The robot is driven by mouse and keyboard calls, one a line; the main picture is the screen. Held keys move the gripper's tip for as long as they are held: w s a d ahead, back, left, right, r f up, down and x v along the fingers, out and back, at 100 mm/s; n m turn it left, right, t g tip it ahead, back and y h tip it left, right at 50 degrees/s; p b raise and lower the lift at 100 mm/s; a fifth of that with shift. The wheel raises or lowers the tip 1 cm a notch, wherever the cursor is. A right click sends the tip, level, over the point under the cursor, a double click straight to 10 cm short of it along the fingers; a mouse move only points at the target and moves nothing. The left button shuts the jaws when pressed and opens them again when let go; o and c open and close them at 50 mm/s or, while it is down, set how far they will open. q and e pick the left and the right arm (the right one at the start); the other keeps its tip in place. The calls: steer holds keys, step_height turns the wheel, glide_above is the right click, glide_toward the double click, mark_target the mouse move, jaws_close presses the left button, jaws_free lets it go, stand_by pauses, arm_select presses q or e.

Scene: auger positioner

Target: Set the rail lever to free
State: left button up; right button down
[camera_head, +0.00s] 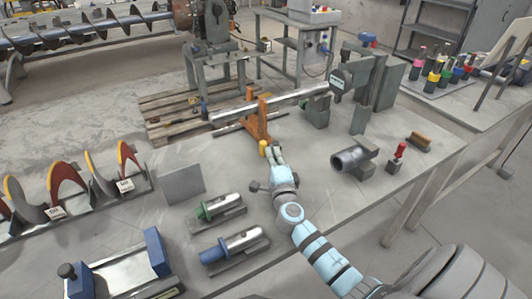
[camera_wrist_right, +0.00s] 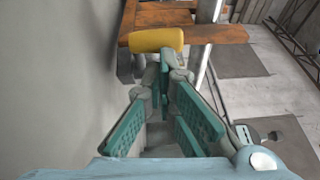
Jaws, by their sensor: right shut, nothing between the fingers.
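A yellow grip (camera_head: 263,148), which looks like the rail lever's handle, stands at the foot of the orange bracket (camera_head: 256,122) on the bench. In the right wrist view the yellow grip (camera_wrist_right: 156,40) lies across the picture just beyond the fingertips, with orange metal behind it. My right gripper (camera_head: 273,152) is shut and empty, with its tips right beside the grip. In the wrist view my right gripper (camera_wrist_right: 170,72) has its tips close together below the grip; I cannot tell whether they touch it. The lever's lower part is hidden. My left gripper is not in view.
A red-knobbed piece (camera_head: 400,151) stands at right.

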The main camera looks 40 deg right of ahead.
steer(key=shift+w+a+r+m+h, duration=0.15)
steer(key=shift+a+r+m+h, duration=0.05)
steer(key=shift+m+h, duration=0.2)
steer(key=shift+w+a+g+p, duration=0.2)
steer(key=shift+w+g+p, duration=0.1)
steer(key=shift+p, duration=0.3)
steer(key=shift+w+a, duration=0.2)
steer(key=shift+w+f, duration=0.15)
stand_by(0.3)
